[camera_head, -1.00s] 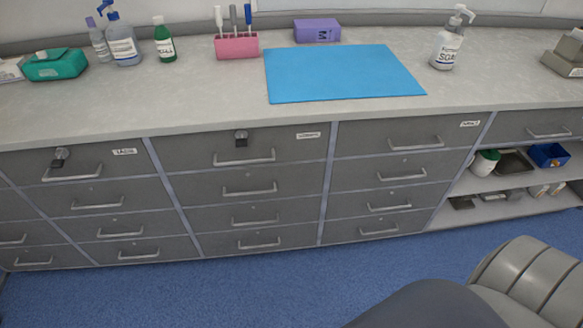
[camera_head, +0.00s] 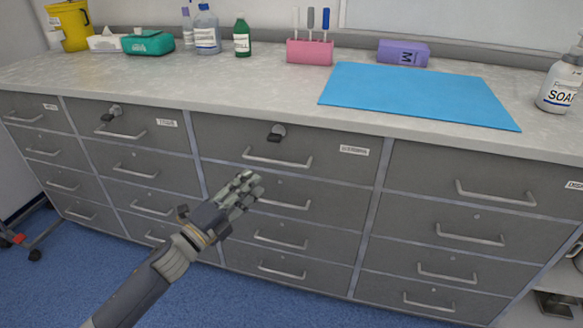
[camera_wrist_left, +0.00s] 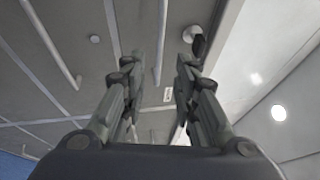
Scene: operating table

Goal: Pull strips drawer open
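Grey drawers with bar handles fill the cabinet front, and all look shut. The label on the top left drawer (camera_head: 167,123) and the label on the top middle drawer (camera_head: 354,150) are too small to read, so I cannot tell which is the strips drawer. My left gripper (camera_head: 247,186) is in front of the middle column, below and left of the top middle handle (camera_head: 277,161), and seems to touch nothing. The left wrist view shows its two fingers (camera_wrist_left: 160,75) apart and empty, with a handle (camera_wrist_left: 161,42) beyond them. My right gripper is not in view.
Locks with dark tags sit on the top middle drawer (camera_head: 277,132) and the top left drawer (camera_head: 112,113). The countertop (camera_head: 270,84) above holds a blue mat (camera_head: 420,94), bottles and boxes. The blue floor (camera_head: 60,285) in front looks clear except for a wheeled stand (camera_head: 28,243) at left.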

